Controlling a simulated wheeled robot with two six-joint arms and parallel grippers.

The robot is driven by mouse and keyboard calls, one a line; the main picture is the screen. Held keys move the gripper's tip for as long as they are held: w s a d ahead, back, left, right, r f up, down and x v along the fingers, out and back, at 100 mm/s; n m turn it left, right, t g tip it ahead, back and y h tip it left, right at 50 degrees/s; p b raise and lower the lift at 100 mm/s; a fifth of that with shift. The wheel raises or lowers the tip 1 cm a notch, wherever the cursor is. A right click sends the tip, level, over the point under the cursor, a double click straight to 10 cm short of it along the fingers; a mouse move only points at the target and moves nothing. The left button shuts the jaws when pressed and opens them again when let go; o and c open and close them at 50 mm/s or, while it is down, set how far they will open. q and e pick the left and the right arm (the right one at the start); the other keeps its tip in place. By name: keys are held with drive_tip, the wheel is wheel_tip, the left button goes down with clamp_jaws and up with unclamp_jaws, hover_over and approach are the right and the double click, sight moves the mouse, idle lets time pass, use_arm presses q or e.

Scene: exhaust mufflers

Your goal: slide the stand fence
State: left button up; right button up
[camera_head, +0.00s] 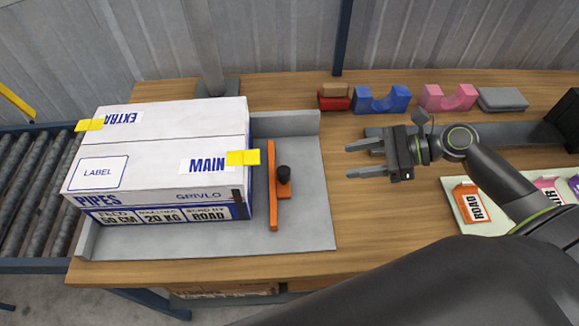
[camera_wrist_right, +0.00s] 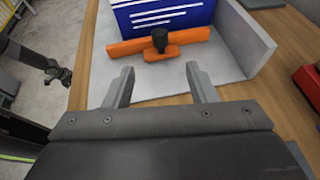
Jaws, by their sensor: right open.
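The orange fence (camera_head: 272,185) with a black knob (camera_head: 284,173) stands on the grey stand (camera_head: 308,225), just right of a white carton (camera_head: 150,150), with a narrow strip of stand between them. My right gripper (camera_head: 349,160) is open and empty, to the right of the fence and apart from it. In the right wrist view, the fence (camera_wrist_right: 195,42) and knob (camera_wrist_right: 159,38) lie beyond the open fingers (camera_wrist_right: 160,85). A dark arm end, seemingly my left gripper (camera_wrist_right: 58,76), shows at the left there; its jaws are too small to read.
Blue (camera_head: 382,99) and pink (camera_head: 447,98) cradle blocks, a red block (camera_head: 334,103) and a grey block (camera_head: 502,99) line the table's back. A pale board with tags (camera_head: 462,222) lies right. Rollers (camera_head: 35,190) stand left. Bare wood lies between stand and board.

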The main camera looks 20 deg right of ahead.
sight(289, 170)
drive_tip(key=x, duration=1.7)
drive_tip(key=shift+a+f, duration=0.2)
clamp_jaws()
